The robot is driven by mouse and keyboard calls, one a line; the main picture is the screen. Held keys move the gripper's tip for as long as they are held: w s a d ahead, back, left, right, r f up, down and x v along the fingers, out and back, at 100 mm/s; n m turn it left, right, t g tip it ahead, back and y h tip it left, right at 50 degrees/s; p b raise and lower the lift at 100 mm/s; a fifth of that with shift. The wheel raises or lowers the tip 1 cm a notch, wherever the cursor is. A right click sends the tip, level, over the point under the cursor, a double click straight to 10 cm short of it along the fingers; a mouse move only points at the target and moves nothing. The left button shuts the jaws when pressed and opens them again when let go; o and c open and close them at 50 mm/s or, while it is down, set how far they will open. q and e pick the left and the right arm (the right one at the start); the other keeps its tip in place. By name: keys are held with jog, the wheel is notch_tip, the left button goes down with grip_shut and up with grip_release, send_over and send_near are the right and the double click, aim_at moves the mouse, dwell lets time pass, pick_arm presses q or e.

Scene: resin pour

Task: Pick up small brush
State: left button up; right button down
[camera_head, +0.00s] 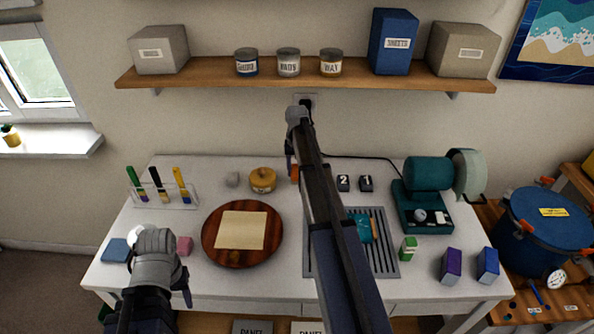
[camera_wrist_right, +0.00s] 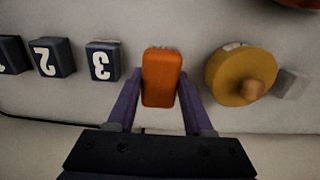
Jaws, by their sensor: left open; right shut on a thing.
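The small brush, an orange block with a pale fuzzy edge, is between the fingers of my right gripper (camera_wrist_right: 160,92) in the right wrist view, where its orange face (camera_wrist_right: 162,80) shows clearly. The gripper is shut on it. In the head view only an orange sliver of the brush (camera_head: 294,173) shows beside my right arm, which hides most of the right gripper. I cannot tell whether the brush touches the table. My left gripper (camera_head: 160,278) is open over the front left of the table, near a pink block (camera_head: 184,246).
A yellow knobbed pot (camera_wrist_right: 240,75) and numbered dark blocks (camera_wrist_right: 103,61) flank the brush. The white table (camera_head: 185,220) also holds a round wooden board (camera_head: 213,251), a slotted grey tray (camera_head: 386,258), a rack of tools (camera_head: 180,200) and a teal machine (camera_head: 428,174). A shelf (camera_head: 210,77) hangs above.

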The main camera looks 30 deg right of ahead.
aim_at(297, 171)
jog(key=r+p, duration=0.2)
jog(key=r, duration=0.1)
jog(key=shift+s+a+r, duration=0.2)
jog(key=shift+s, duration=0.2)
pick_arm(q)
notch_tip(297, 171, up, 3)
pick_arm(e)
jog(key=s+a, duration=0.5)
jog(key=s, duration=0.3)
jog(key=s+a, duration=0.4)
jog(key=s, duration=0.4)
jog(key=shift+a+f, duration=0.2)
jog(key=shift+a, duration=0.2)
